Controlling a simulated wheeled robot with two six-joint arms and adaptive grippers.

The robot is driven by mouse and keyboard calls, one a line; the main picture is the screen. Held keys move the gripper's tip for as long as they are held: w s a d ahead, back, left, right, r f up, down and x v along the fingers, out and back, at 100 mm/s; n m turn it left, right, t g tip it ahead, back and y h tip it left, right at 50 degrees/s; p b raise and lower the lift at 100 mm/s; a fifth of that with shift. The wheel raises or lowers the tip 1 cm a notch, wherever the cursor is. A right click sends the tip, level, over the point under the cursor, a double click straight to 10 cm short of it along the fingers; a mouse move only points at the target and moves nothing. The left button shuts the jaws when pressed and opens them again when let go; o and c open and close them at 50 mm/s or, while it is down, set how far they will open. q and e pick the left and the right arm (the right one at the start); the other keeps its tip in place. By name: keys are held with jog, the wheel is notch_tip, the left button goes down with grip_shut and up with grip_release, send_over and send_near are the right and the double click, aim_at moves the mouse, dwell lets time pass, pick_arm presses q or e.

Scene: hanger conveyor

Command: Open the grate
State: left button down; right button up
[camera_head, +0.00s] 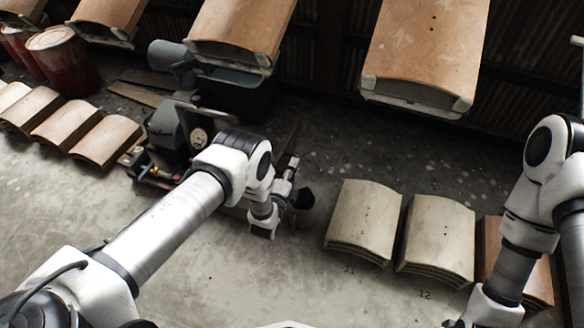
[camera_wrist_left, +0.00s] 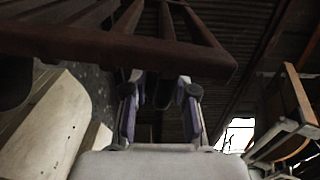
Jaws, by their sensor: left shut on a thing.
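The grate (camera_wrist_left: 110,42) is a dark rusty frame with slanting bars across the top of the left wrist view. In the head view, a narrow brown part that looks like the grate (camera_head: 287,143) shows behind my left arm; the rest is hidden. My left gripper (camera_head: 293,165) is at this brown part. In the left wrist view, the two fingers of my left gripper (camera_wrist_left: 158,82) reach up to the lower bar and are shut on it, a little apart. My right arm is at the right, with its end cut off by the bottom edge, so its jaws cannot be judged.
A dark grey machine (camera_head: 180,130) stands left of my left gripper, and a dark bucket (camera_head: 302,205) stands just right of it. Stacked curved panels (camera_head: 363,222) lie on the floor to the right. More panels (camera_head: 425,45) hang above. Open concrete floor lies in front.

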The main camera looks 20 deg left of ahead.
pick_arm(q)
jog(key=c, duration=0.9)
grip_release()
jog(key=shift+c, duration=0.2)
jog(key=s, duration=1.2)
jog(key=shift+a, duration=0.45)
